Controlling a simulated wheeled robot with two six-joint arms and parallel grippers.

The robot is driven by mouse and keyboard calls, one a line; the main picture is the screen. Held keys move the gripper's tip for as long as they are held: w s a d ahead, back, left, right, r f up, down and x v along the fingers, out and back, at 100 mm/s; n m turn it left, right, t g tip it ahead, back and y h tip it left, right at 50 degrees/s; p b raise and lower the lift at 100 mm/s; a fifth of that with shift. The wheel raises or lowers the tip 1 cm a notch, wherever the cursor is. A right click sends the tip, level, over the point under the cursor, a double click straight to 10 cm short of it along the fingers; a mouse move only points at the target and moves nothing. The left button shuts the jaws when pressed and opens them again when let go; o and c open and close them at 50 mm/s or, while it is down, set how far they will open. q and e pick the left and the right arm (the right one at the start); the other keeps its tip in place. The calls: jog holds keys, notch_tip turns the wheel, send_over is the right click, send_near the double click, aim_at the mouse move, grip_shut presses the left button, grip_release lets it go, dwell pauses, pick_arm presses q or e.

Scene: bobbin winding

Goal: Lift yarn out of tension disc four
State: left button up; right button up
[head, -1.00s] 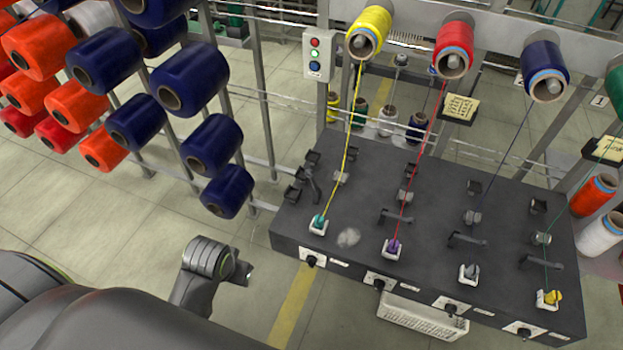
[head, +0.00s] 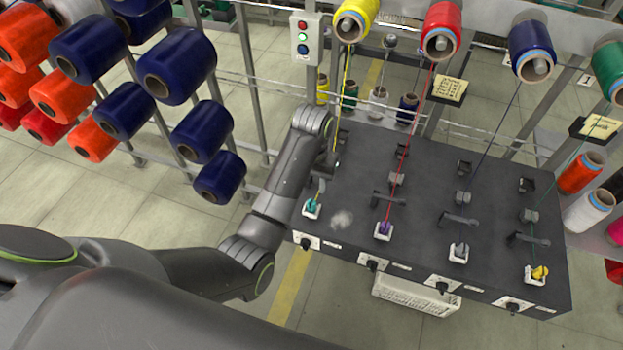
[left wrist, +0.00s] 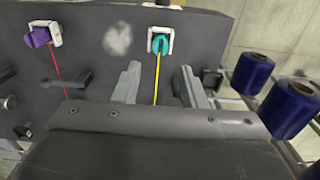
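A dark winding bench (head: 427,230) carries a row of stations. A yellow yarn (left wrist: 157,78) runs to a teal bobbin (head: 311,206) in a white holder at the left end. My left gripper (head: 324,168) is over this station; its arm hides the tension disc there. In the left wrist view my gripper (left wrist: 160,88) is open, with the yellow yarn between its fingers and apart from both. Grey tension discs show on the red (head: 396,180), navy (head: 463,198) and green (head: 529,216) yarn lines. My right gripper is not in view.
Yarn cones hang above the back: yellow (head: 353,24), red (head: 441,32), navy (head: 532,52) and green (head: 608,66). A creel of navy cones (head: 176,66) stands left of my arm. A purple bobbin (head: 384,229) sits beside the teal one. Black guide arms stand up from the bench.

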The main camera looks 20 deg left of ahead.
aim_at(312, 202)
pick_arm(q)
notch_tip(312, 202, down, 6)
jog(key=shift+f+b, duration=0.25)
jog(key=shift+b, duration=0.05)
jog(key=shift+f, duration=0.95)
jog(key=c, duration=0.8)
jog(key=shift+r+p, duration=0.3)
jog(key=shift+r, duration=1.95)
jog(key=shift+a+r, duration=0.1)
